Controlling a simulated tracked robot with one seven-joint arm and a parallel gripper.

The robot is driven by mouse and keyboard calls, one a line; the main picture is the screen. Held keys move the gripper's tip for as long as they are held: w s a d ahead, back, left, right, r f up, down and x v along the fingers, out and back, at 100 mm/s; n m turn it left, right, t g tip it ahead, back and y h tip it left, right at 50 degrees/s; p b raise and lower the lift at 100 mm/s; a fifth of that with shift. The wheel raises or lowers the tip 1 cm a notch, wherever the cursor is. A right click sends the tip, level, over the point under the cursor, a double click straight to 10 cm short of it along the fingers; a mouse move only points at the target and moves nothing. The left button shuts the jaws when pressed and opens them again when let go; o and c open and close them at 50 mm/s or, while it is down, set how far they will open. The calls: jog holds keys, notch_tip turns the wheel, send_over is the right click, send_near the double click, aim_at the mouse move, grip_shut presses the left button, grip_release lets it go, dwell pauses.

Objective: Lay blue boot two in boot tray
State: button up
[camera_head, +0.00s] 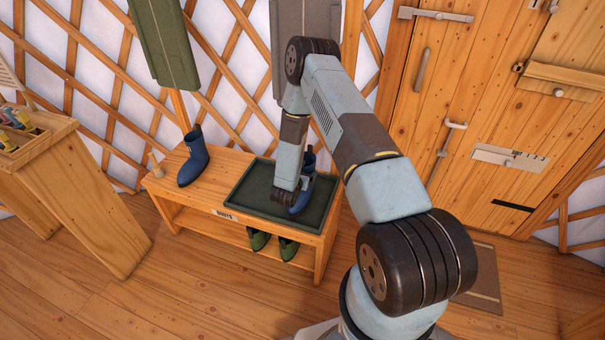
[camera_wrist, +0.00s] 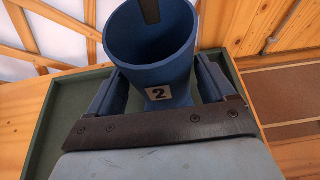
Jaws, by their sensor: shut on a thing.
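Blue boot two (camera_wrist: 150,45), with a white label reading 2, stands upright between the fingers of my gripper (camera_wrist: 155,85) in the wrist view. My gripper is shut on it. In the head view the boot (camera_head: 301,200) shows partly behind my arm, over the right part of the dark green boot tray (camera_head: 243,202). The tray also shows around the boot in the wrist view (camera_wrist: 62,120). I cannot tell whether the boot's sole touches the tray floor.
Another blue boot (camera_head: 193,160) stands upright on the wooden bench (camera_head: 160,192), left of the tray. Green footwear (camera_head: 259,241) sits on the lower shelf. A wooden stand (camera_head: 70,190) is at left, a door (camera_head: 480,110) at right. The tray's left part is clear.

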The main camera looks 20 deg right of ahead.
jog(key=shift+f, duration=0.35)
dwell(0.3)
jog(key=o, duration=1.7)
jog(key=shift+c, duration=0.2)
jog(key=shift+s+a+r, duration=0.7)
jog(key=shift+s+r, duration=0.25)
jog(key=shift+r, duration=0.05)
jog(key=shift+s+a+r, duration=0.65)
jog(key=shift+s+r, duration=0.3)
